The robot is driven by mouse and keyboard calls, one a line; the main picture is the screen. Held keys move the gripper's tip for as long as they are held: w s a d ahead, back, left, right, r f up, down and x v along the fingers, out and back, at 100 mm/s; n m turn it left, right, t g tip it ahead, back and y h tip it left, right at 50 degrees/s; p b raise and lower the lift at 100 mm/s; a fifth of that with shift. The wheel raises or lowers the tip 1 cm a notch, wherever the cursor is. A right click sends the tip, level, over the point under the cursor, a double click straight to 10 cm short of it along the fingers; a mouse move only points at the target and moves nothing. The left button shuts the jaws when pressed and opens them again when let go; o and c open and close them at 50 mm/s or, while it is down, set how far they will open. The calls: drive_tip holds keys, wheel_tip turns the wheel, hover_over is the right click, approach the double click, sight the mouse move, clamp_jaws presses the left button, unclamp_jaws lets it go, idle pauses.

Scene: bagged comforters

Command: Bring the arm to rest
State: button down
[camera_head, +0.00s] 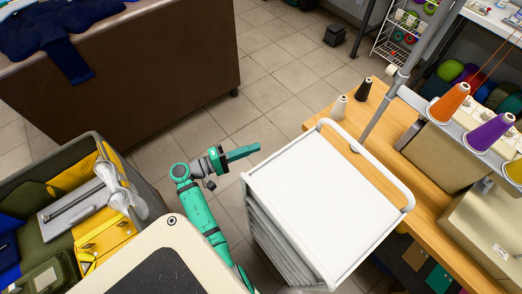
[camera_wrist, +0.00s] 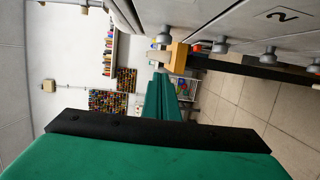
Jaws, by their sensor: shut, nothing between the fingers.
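My gripper (camera_head: 245,152) is green and shows in the head view near the middle, over the tiled floor, at the end of my green arm. Its fingers are closed together with nothing between them. In the wrist view the shut green fingers (camera_wrist: 162,98) point away from the camera. No bagged comforter is recognisable in either view.
An open olive bin (camera_head: 90,143) with yellow bags stands at the left. A brown cabinet or table (camera_head: 130,80) is behind it. A wooden bench (camera_head: 378,98) with thread cones, including an orange one (camera_head: 450,103), is at the right.

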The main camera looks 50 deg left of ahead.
drive_tip(key=v, duration=0.8)
